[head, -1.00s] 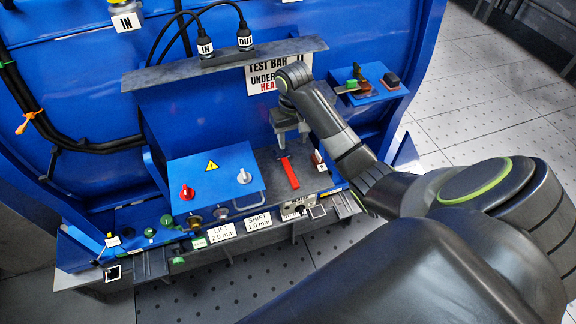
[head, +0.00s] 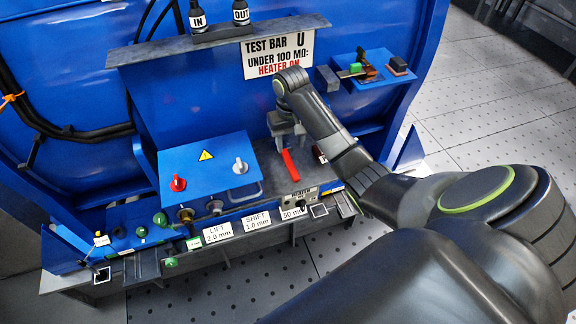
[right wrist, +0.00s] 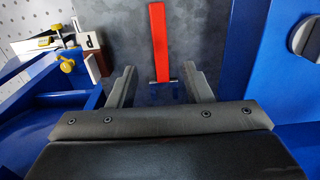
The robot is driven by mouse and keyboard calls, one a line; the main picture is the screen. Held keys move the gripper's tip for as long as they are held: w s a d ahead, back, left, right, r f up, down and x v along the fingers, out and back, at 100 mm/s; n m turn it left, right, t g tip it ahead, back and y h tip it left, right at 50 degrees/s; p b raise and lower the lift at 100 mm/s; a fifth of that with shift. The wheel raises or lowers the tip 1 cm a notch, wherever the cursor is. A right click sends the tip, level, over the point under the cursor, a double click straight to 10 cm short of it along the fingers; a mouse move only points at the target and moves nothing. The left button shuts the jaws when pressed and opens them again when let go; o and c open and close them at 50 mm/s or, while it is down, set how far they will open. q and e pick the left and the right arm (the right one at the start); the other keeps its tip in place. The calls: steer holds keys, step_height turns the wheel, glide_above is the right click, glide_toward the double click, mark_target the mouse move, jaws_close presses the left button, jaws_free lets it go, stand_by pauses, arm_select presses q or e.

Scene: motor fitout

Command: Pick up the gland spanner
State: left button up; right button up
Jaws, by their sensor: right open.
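My left gripper is not in view.
The blue control box (head: 212,165) with red and grey knobs stands left of the spanner. A grey ledge (head: 215,42) overhangs behind. A small blue shelf (head: 372,92) with parts sticks out at the right. Labelled cards (head: 218,232) line the front edge.

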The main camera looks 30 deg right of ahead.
mark_target(290, 163)
steer(key=shift+f+p, duration=0.7)
steer(key=shift+f, duration=3.2)
jaws_close()
